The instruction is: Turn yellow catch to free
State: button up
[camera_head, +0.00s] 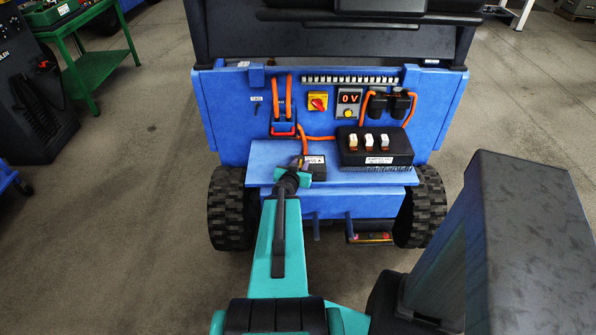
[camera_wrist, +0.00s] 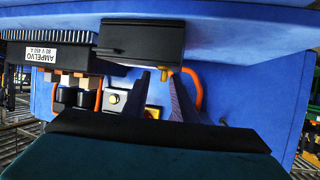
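A small yellow, brass-coloured catch (camera_wrist: 168,73) sticks out from the edge of a small black box (camera_wrist: 142,40) in the wrist view. My gripper (camera_wrist: 158,82) has its two dark fingers apart, with the catch in the gap between their tips, nearer the right finger. I cannot tell whether either finger touches it. In the head view my gripper (camera_head: 295,178) is at the left end of the same small black box (camera_head: 314,166), on the blue shelf. There my gripper largely hides the catch.
An orange cable (camera_wrist: 196,88) runs close beside the right finger. A larger black box (camera_head: 375,147) with white switches stands to the right on the shelf (camera_head: 262,158). Behind are a red-and-yellow rotary switch (camera_head: 317,102), a 0 V display (camera_head: 348,97) and a red-framed connector (camera_head: 283,128).

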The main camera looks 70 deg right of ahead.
jog(key=shift+a+r, duration=0.1)
jog(key=shift+a, duration=0.1)
jog(key=p+v, duration=0.2)
jog(key=p, duration=0.2)
jog(key=shift+w+a+r, duration=0.1)
jog(key=shift+a+r, duration=0.15)
jog(key=shift+a, duration=0.05)
jog(key=p, duration=1.4)
send_near(301, 161)
jog(key=w+v, duration=0.1)
jog(key=v, duration=0.4)
jog(key=shift+s+a+r+p, duration=0.1)
jog(key=shift+s+a+p, duration=0.6)
jog(key=shift+s, duration=0.15)
